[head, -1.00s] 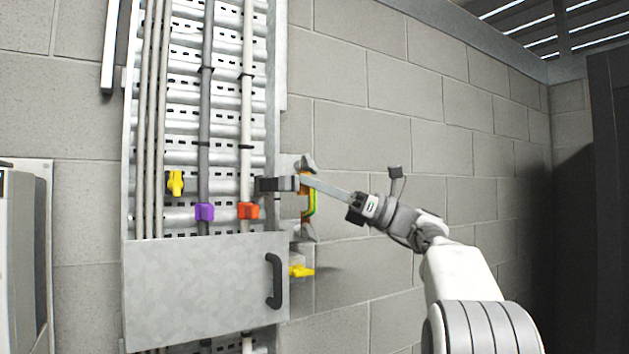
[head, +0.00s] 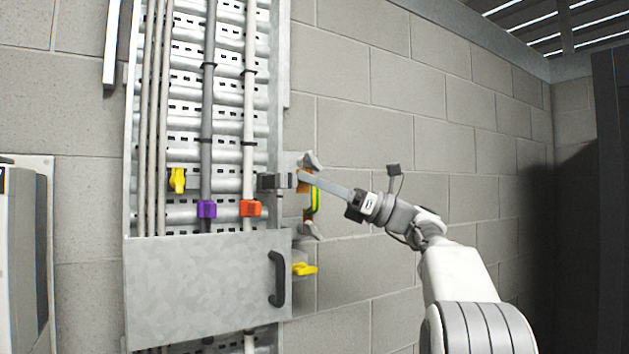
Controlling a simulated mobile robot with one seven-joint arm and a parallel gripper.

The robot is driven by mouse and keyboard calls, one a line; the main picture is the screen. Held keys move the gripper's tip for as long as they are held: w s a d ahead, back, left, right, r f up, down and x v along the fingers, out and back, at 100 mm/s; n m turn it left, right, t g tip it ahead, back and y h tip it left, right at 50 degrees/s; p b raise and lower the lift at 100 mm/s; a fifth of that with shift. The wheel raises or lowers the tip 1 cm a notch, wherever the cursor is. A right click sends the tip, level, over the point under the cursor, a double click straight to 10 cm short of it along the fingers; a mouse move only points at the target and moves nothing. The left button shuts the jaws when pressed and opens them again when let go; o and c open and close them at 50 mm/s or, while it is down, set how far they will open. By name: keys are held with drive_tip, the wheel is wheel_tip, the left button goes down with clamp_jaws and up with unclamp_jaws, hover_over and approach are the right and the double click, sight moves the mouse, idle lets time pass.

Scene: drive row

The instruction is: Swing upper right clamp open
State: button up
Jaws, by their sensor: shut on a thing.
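My gripper (head: 299,181) reaches in from the right, at the right edge of the metal cable panel. Its tip is at a dark grey block (head: 275,181) and an orange piece (head: 306,186), with a yellow-green strip (head: 316,199) just beside. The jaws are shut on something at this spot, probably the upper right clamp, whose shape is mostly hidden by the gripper. A yellow clamp handle (head: 178,180) shows at the upper left of the panel. Another yellow handle (head: 304,269) sticks out at the lower right.
A flat metal cover (head: 200,290) with a black handle (head: 277,279) spans the lower panel. A purple block (head: 207,209) and an orange-red block (head: 250,208) sit on the cables. A grey cabinet (head: 18,265) stands at left. The block wall (head: 445,125) at right is bare.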

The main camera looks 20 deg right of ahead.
drive_tip(key=shift+w+d+f, duration=0.15)
drive_tip(key=shift+d+f, duration=0.05)
drive_tip(key=shift+f, duration=0.05)
drive_tip(key=b+v, duration=0.1)
drive_tip(key=v, duration=1.6)
drive_tip(key=shift+s+b, duration=0.3)
drive_tip(key=shift+d+r+m+t+h, duration=0.1)
drive_tip(key=shift+r+m+t+h, duration=0.05)
drive_tip(key=shift+m+t+h, duration=0.2)
